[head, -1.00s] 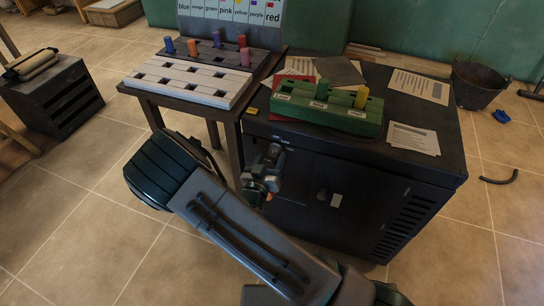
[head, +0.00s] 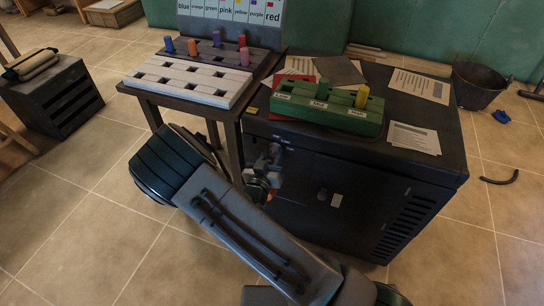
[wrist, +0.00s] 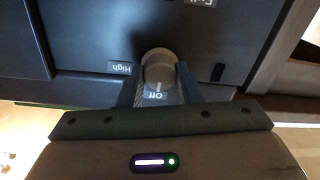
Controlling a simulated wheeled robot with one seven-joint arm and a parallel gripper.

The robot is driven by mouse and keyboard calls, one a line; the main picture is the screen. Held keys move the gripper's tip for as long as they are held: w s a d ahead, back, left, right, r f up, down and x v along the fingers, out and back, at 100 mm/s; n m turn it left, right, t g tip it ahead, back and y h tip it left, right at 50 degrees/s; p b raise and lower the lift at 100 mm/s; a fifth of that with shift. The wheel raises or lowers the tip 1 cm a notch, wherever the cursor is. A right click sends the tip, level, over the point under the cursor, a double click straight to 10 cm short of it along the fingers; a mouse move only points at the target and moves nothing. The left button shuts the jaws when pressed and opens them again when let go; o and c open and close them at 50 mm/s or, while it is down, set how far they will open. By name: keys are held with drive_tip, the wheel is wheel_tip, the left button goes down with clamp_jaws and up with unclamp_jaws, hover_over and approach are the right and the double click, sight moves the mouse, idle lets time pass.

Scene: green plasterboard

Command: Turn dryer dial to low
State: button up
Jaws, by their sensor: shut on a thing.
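The dryer (head: 375,190) is a dark cabinet with its front facing me. In the wrist view its round grey-brown dial (wrist: 158,62) sits on the dark front panel. My gripper (wrist: 157,72) has one finger on each side of the dial and is shut on it. An "Off" label (wrist: 158,96) lies just below the dial and a "High" label (wrist: 122,68) lies to its left, both upside down. No readable "Low" label shows. The dial's exact pointer direction is unclear. In the head view my gripper (head: 268,160) is at the dryer's upper left front and hides the dial.
A green peg block (head: 365,128), papers (head: 413,138) and a dark sheet lie on the dryer top. A small table (head: 234,130) with a white slotted board (head: 190,82) stands close on the left. A black bucket (head: 482,85) is at the right. The tiled floor in front is open.

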drive_tip(key=m+b, duration=0.2)
drive_tip(key=b, duration=0.1)
drive_tip(key=m+b, duration=0.1)
drive_tip(key=m, duration=0.1)
drive_tip(key=shift+f+b, duration=0.25)
drive_tip(key=shift+b, duration=0.1)
drive_tip(key=m+b, duration=0.3)
drive_tip(key=shift+r, duration=0.15)
drive_tip(key=o, duration=1)
drive_tip(key=p+v, duration=0.1)
drive_tip(key=v, duration=1.3)
drive_tip(key=shift+a, duration=0.1)
drive_tip(key=shift+w, duration=0.1)
